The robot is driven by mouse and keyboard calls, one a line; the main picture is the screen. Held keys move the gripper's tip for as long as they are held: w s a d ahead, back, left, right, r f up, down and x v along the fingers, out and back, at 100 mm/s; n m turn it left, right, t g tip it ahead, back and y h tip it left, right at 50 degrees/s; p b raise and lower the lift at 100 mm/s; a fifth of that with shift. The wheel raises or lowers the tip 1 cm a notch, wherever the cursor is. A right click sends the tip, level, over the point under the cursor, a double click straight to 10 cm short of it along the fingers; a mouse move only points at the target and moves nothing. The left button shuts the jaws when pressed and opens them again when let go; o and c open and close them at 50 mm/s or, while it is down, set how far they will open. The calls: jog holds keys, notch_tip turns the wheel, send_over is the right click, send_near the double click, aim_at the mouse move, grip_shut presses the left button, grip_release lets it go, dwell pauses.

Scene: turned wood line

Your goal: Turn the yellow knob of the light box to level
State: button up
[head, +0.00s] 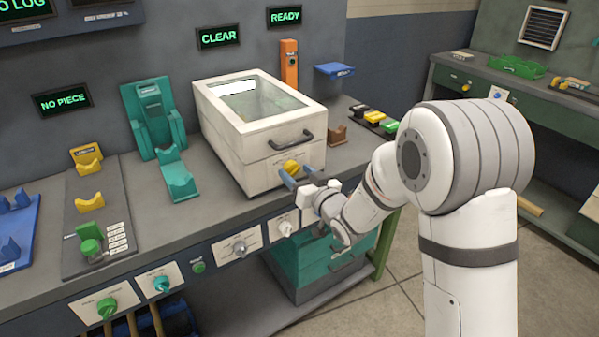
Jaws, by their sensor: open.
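The light box (232,152) is a white case with a glass lid and a dark front handle. It stands on the grey bench. Its yellow knob (291,167) is low on the front face, below the handle. My gripper (287,177) is open, with its blue fingertips right at the knob. The fingers and wrist hide part of the knob's lower side. I cannot tell whether the fingers touch it, nor which way the knob points.
A teal stand (178,180) is left of the box. A brown cradle (337,134) and a tray of coloured blocks (374,119) are to its right. The bench front carries a grey knob (239,248) and a teal knob (161,283). A teal drawer unit (312,262) sits below my wrist.

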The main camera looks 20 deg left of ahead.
jog(key=shift+w+a, duration=0.2)
jog(key=shift+a, duration=0.1)
jog(key=shift+c, duration=0.6)
